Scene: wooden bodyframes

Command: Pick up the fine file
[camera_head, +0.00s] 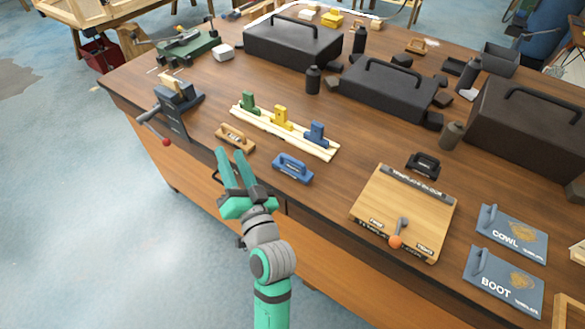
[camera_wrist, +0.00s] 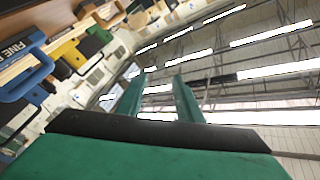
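A blue handled file (camera_head: 292,168) lies on the table, right of my gripper. Its lettering is too small to read in the head view. At the left edge of the wrist view there is a blue piece (camera_wrist: 22,82) with lettering that starts with FINE. A tan handled file (camera_head: 235,138) lies just beyond my fingertips, and a black one (camera_head: 422,165) lies farther right. My gripper (camera_head: 231,153) is by the table's front edge with its two fingers apart and nothing between them. The wrist view also shows the fingers (camera_wrist: 157,85) spread and empty.
A wooden rack (camera_head: 240,114) holding green, yellow and blue blocks stands behind the files. A template board (camera_head: 390,221) lies to the right, with COWL (camera_head: 512,232) and BOOT (camera_head: 505,280) plates beyond it. A vise (camera_head: 178,108) stands at the left edge. Black toolboxes (camera_head: 292,45) fill the back.

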